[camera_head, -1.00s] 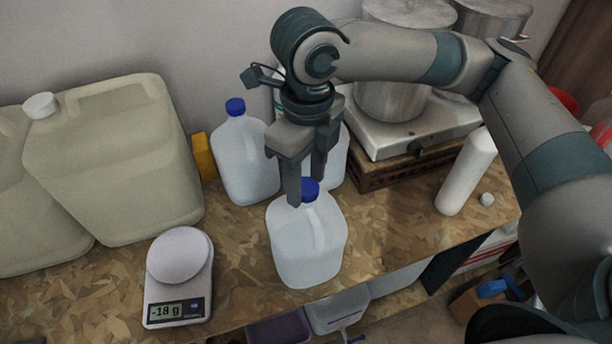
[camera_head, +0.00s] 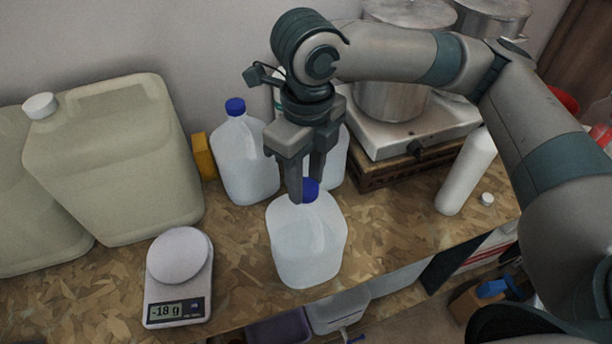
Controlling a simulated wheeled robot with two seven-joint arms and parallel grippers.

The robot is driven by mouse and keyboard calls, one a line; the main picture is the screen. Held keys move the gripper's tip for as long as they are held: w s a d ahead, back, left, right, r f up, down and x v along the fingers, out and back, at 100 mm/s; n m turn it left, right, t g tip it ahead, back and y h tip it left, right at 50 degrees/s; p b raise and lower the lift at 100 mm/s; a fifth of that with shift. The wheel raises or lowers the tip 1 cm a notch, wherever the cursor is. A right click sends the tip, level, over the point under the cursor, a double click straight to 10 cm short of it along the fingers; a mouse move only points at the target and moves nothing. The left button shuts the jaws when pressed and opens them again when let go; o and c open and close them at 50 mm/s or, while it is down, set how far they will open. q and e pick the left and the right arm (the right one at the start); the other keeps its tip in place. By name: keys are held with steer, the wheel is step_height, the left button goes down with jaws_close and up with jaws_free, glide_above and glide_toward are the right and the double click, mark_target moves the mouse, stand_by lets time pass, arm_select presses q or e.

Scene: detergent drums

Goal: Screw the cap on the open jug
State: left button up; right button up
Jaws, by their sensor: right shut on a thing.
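The jug (camera_head: 307,245) is translucent white and stands upright near the front edge of the counter, in the middle of the view. A blue cap (camera_head: 310,188) sits at its mouth; I cannot tell how tightly it is seated. My right gripper (camera_head: 304,192) points straight down over the jug and is shut on the blue cap, with its fingers on either side. The near finger hides part of the cap and the jug's neck. My left gripper is not in view.
Two similar jugs stand behind, one with a blue cap (camera_head: 235,106). Large beige canisters (camera_head: 118,165) and a kitchen scale (camera_head: 179,275) reading -18 g are at left. A steel stove (camera_head: 412,128) with pots and a white bottle (camera_head: 466,172) with a loose white cap (camera_head: 487,199) are at right.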

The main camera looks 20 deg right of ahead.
steer(key=m, duration=0.3)
steer(key=shift+f+m, duration=0.1)
steer(key=shift+m, duration=0.3)
steer(key=shift+s+m, duration=0.1)
steer(key=shift+m, duration=0.6)
steer(key=shift+m, duration=2.8)
